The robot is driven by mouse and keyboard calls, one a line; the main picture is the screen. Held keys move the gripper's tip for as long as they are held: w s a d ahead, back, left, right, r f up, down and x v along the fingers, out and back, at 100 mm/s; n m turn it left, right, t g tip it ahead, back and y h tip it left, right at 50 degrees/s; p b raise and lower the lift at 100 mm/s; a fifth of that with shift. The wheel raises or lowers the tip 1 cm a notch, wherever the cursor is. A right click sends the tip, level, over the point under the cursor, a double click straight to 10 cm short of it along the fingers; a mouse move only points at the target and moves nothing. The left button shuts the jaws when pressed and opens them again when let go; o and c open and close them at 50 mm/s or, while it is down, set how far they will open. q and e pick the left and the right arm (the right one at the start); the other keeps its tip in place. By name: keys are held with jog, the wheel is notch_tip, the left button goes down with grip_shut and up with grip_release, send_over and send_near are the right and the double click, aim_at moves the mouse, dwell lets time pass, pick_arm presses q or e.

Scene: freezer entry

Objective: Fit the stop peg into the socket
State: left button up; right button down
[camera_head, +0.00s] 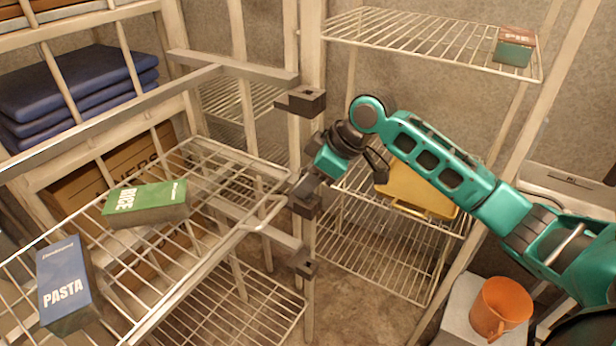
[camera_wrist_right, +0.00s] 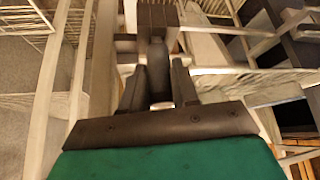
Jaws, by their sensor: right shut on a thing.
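My right gripper (camera_head: 306,186) is at the middle of the head view, beside the pale upright post, with its fingers pointing down and left. In the right wrist view its two dark fingers (camera_wrist_right: 160,88) are shut on a dark rounded piece, which I take for the stop peg (camera_wrist_right: 160,72). A dark block, which looks like the socket (camera_wrist_right: 157,17), lies just beyond the fingertips. Whether the peg touches or enters it cannot be told. In the head view a dark block (camera_head: 305,206) sits right below the fingers. The peg is mostly hidden there. My left gripper is out of view.
A wire shelf gate (camera_head: 215,262) at left carries a green rice box (camera_head: 147,203) and a blue pasta box (camera_head: 64,284). Other dark brackets (camera_head: 303,100) sit on the post. A yellow board (camera_head: 418,196) lies behind my arm.

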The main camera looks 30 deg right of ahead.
jog(key=shift+f, duration=0.45)
dwell(0.3)
jog(key=c, duration=0.8)
grip_release()
jog(key=shift+r, duration=0.1)
